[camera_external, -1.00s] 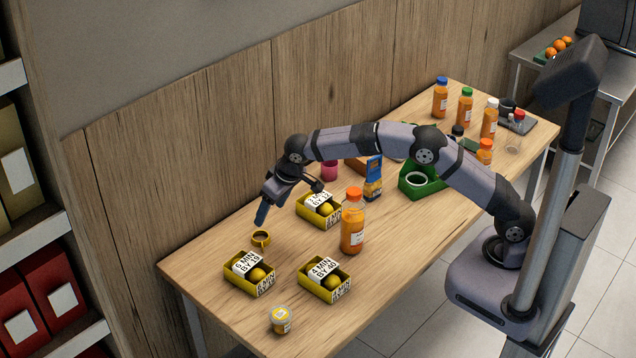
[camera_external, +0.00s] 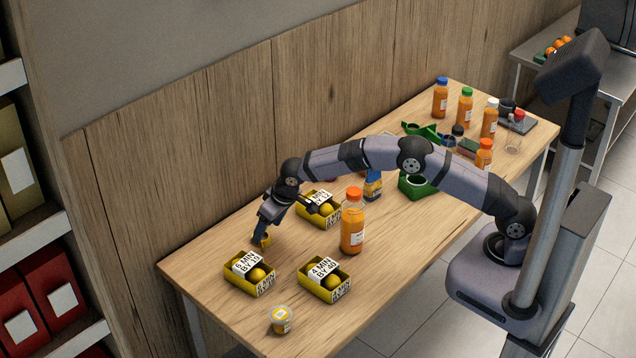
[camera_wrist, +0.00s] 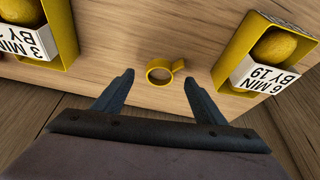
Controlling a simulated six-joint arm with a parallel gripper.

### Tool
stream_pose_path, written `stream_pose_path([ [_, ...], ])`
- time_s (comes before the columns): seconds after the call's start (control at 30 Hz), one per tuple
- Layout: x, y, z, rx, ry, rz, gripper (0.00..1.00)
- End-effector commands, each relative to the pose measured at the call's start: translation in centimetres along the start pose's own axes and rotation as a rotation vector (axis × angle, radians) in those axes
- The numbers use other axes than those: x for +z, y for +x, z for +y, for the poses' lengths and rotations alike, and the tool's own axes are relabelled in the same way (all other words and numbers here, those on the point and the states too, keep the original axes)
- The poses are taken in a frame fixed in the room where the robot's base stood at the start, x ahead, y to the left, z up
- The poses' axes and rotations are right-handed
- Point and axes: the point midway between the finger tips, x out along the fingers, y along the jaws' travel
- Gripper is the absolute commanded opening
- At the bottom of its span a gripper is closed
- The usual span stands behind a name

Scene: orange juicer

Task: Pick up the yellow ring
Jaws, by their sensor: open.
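The yellow ring (camera_wrist: 160,72) stands out on the wooden table in the wrist view, a small band with a short tab at its right. It shows in the external view (camera_external: 265,241), partly hidden behind my gripper. My gripper (camera_wrist: 158,83) is open and empty. In the wrist view its two fingers lie to the left and right of the ring, with the ring just beyond the tips and between them in the picture. In the external view my gripper (camera_external: 262,236) points down at the ring. I cannot tell whether the fingertips touch the table.
Yellow boxes with lemons stand on both sides, labelled 6 MIN BY 19 (camera_external: 238,282) and 3 MIN (camera_external: 306,215). A third, 4 MIN BY 40 (camera_external: 312,286), and an orange juice bottle (camera_external: 352,228) stand nearer the front. The wooden wall (camera_external: 200,150) is close behind.

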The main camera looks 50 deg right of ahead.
Motion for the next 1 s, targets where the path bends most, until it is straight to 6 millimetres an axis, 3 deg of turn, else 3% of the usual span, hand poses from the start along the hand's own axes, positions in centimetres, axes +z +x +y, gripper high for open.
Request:
stream_pose_path([
  [0.3,-0.1,3.1,0.0,0.000,0.000,0.000,0.65],
  [0.63,-0.1,3.6,-0.1,0.000,0.000,0.001,0.65],
  [0.67,0.0,3.5,-0.1,0.000,0.000,0.001,0.62],
  [0.83,0.0,3.5,-0.1,0.000,0.000,0.000,0.22],
  [1.0,0.0,3.5,-0.1,0.000,0.000,0.000,0.22],
])
